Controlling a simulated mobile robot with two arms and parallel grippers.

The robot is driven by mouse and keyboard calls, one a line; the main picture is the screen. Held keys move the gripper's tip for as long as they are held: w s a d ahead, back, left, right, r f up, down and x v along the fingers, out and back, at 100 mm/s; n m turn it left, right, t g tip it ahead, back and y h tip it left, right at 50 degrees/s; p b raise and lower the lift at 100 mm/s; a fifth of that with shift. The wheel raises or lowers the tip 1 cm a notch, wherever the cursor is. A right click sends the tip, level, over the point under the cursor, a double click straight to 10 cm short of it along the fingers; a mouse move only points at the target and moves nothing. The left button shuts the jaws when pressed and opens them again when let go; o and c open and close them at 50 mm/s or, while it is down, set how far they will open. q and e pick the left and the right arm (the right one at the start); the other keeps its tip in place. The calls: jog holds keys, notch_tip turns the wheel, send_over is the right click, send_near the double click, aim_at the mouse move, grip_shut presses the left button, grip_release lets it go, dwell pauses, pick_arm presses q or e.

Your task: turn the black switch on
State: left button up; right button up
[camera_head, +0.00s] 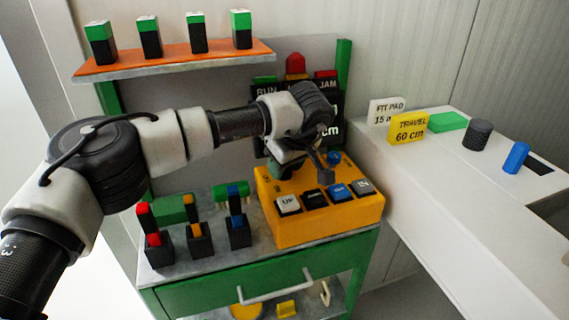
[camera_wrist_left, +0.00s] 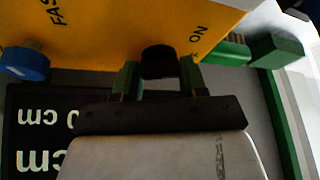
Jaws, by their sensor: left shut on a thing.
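The yellow control box (camera_head: 320,215) stands on the bench top, with several labelled buttons on its front slope. My left gripper (camera_head: 283,170) comes down at the back left of the box. In the left wrist view its two green fingers (camera_wrist_left: 158,80) stand on either side of the black switch (camera_wrist_left: 158,60), a round dark knob on the yellow face near "ON" lettering. The gripper is shut on this knob. In the head view the switch is hidden behind my gripper and wrist. My right gripper is not in view.
A blue knob (camera_head: 334,158) sits at the box's back; it also shows in the left wrist view (camera_wrist_left: 25,62). Several upright levers (camera_head: 196,230) stand left of the box. Dark sign boards (camera_head: 330,130) rise behind it. A white counter (camera_head: 440,210) lies to the right.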

pick_arm(q)
jog(key=n, duration=0.2)
jog(key=n+g+y+p, duration=0.1)
jog(key=n, duration=0.1)
jog(key=shift+w+d+r, duration=0.15)
jog(key=shift+n+g+p, duration=0.7)
jog(key=shift+n+p, duration=0.05)
jog(key=shift+n, duration=1.15)
jog(key=shift+w+y, duration=0.1)
jog(key=shift+y, duration=0.2)
jog(key=o, duration=0.9)
